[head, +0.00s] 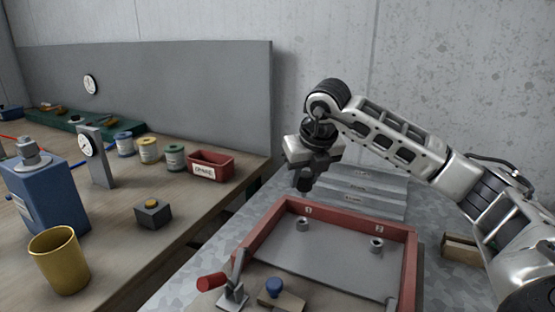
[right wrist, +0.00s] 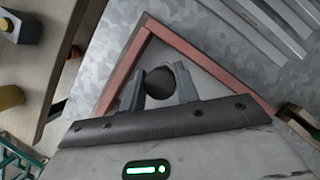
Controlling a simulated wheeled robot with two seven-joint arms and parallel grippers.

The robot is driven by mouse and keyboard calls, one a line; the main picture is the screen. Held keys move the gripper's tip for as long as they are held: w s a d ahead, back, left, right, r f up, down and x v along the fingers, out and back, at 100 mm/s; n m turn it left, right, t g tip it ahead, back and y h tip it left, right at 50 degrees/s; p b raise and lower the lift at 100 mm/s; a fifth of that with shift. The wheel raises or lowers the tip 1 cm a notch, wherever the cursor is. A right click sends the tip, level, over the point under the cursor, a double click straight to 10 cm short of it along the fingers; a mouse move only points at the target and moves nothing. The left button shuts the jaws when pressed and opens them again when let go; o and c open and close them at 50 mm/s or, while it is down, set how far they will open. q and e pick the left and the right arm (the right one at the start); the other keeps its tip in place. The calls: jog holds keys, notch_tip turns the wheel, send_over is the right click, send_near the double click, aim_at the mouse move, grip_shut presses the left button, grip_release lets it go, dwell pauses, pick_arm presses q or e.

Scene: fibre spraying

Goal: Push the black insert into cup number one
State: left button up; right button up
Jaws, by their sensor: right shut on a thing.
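My right gripper (head: 304,182) hangs fingers-down above the far left part of the red-framed fixture (head: 262,222). In the right wrist view its two grey fingers (right wrist: 159,88) are shut on the black insert (right wrist: 160,80), a dark round piece between them. In the head view the insert cannot be told from the dark fingers. Two small grey cups stand on the grey plate: a left cup (head: 303,224) below the gripper and a right cup (head: 376,246). Small white number labels sit near them, too small to read surely. The gripper is apart from both cups. My left gripper is out of view.
A clamp with a red handle (head: 212,281) and a blue knob (head: 273,287) stand at the fixture's front. Grey steps (head: 362,187) lie behind it. The left bench holds a red bin (head: 211,166), a yellow cup (head: 59,262) and a button box (head: 152,214).

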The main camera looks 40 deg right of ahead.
aim_at(303, 196)
jog(key=shift+w, duration=0.3)
jog(key=shift+s+r, duration=0.15)
jog(key=shift+s, duration=0.15)
jog(key=shift+f+b, duration=0.75)
jog(key=shift+f, duration=0.05)
notch_tip(303, 196, down, 4)
jog(key=b, duration=0.3)
jog(key=shift+w+r, duration=0.1)
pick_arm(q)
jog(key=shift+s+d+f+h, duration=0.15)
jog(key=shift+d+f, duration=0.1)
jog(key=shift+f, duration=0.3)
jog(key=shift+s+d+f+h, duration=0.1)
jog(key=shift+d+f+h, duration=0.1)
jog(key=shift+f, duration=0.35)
pick_arm(e)
jog(key=shift+f, duration=0.25)
pick_arm(q)
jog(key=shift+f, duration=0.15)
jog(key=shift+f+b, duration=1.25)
jog(key=shift+b, duration=0.15)
pick_arm(e)
jog(key=shift+f, duration=1.6)
jog(key=o, duration=1.1)
